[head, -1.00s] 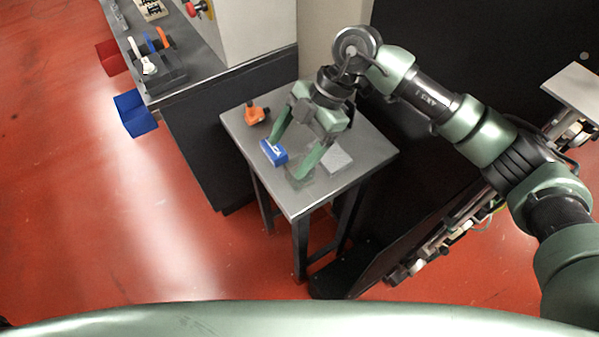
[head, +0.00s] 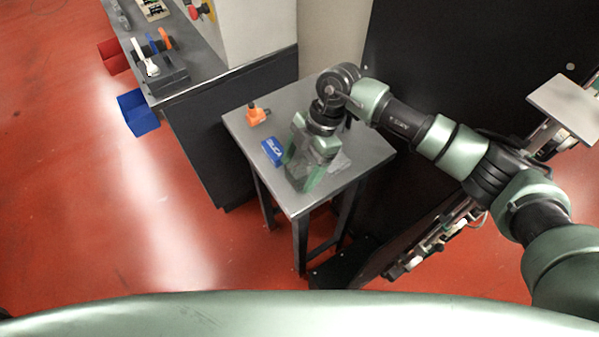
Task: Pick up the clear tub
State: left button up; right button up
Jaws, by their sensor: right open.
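My right gripper (head: 297,172) points down over the small grey table, with its jaws open. The clear tub (head: 302,180) is faint; it appears to stand on the table at the fingertips, with its outline hard to make out against the grey top. The fingers reach down around or beside it; I cannot tell whether they touch it. My left gripper is not in view.
A blue box (head: 272,151) lies close to the left of the fingers. An orange and black item (head: 257,115) stands at the table's back left. A pale grey block (head: 341,162) lies right of the gripper. The table's (head: 368,152) front corner is clear.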

jog(key=c, duration=1.4)
jog(key=shift+r, duration=0.1)
jog(key=shift+c, duration=0.2)
